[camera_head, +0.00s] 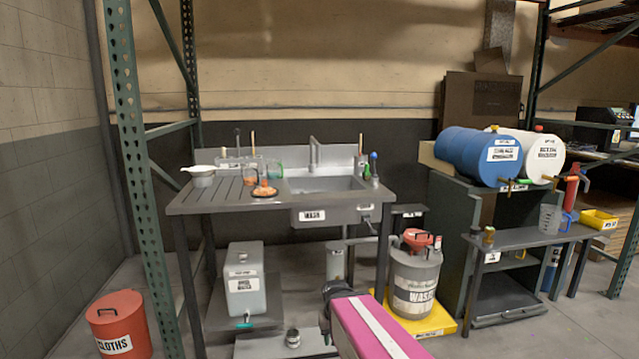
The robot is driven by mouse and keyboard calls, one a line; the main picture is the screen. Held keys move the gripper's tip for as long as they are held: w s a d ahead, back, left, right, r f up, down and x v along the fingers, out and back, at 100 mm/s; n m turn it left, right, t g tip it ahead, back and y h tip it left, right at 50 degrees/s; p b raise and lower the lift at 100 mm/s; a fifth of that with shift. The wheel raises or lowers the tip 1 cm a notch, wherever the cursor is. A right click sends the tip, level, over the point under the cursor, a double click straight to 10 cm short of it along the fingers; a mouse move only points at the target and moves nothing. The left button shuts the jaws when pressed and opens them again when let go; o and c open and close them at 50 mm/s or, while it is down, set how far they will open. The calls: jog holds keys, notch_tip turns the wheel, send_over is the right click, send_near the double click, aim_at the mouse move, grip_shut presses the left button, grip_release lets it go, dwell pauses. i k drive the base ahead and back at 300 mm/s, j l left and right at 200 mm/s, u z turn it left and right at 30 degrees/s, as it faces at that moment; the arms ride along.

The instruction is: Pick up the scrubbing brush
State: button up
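A small orange item with a raised knob (264,189) rests on the ribbed drainboard of the grey sink table (235,204). It may be the scrubbing brush, but it is too small to be sure. Thin upright tools, one with a blue top (373,157), stand at the right of the basin; I cannot tell whether one is a brush. My pink arm part with a white stripe shows at the bottom middle, well below and in front of the sink table. I cannot make out gripper fingers on it.
A green rack post (137,150) rises at the left, near a red cloths bin (119,327). A waste drum (415,283) stands right of the sink. Blue and white barrels (478,155) lie on a shelf farther right.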

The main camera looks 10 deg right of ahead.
aim_at(366, 176)
jog(key=i+l, duration=0.1)
jog(key=l, duration=0.25)
jog(key=i+l, duration=0.1)
jog(key=l, duration=0.25)
jog(key=i+l, duration=0.1)
jog(key=l, duration=0.3)
jog(key=i+l, duration=0.1)
jog(key=l, duration=0.25)
jog(key=i+l, duration=0.15)
jog(key=l, duration=0.2)
